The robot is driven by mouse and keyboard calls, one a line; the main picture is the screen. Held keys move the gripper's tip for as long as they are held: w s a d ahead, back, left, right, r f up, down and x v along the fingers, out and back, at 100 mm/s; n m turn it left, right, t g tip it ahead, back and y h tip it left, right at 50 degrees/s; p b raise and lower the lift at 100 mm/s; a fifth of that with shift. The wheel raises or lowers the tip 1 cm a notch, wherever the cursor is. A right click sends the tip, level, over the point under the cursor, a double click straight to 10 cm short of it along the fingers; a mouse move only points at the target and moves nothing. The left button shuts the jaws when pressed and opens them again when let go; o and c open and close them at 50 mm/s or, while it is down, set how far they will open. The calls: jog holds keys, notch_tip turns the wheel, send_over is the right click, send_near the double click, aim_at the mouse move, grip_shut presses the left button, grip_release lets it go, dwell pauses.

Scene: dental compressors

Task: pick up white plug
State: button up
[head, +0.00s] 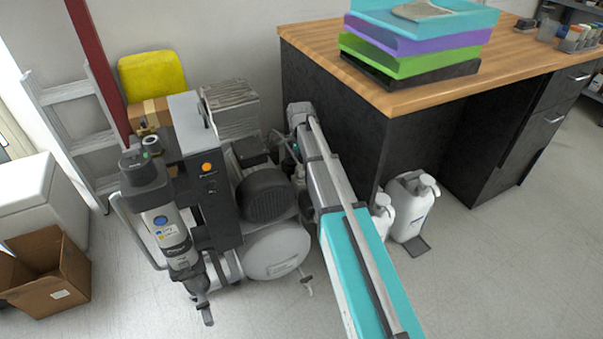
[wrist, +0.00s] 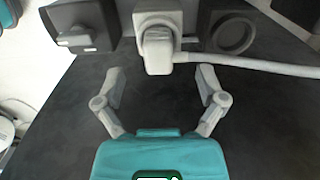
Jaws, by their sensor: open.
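The white plug (wrist: 158,50) shows at the top middle of the wrist view, seated against a pale square socket. A pale cable runs right from beside it. My gripper (wrist: 159,72) is open, with one finger on each side of the plug's line. In the head view my arm reaches toward the near left side of the black desk. The plug cannot be made out clearly there, and my arm hides part of that area.
A dark grey socket box (wrist: 85,25) is left of the plug and a round socket (wrist: 233,36) is right. The compressor (head: 265,195) stands left of my arm. White bottles (head: 410,205) stand right of it, by the wooden-topped desk (head: 400,98).

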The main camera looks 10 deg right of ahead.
aim_at(302, 171)
jog(key=shift+d+f+b, duration=0.15)
jog(key=shift+f+b, duration=2.45)
jog(key=shift+c, duration=0.3)
grip_shut()
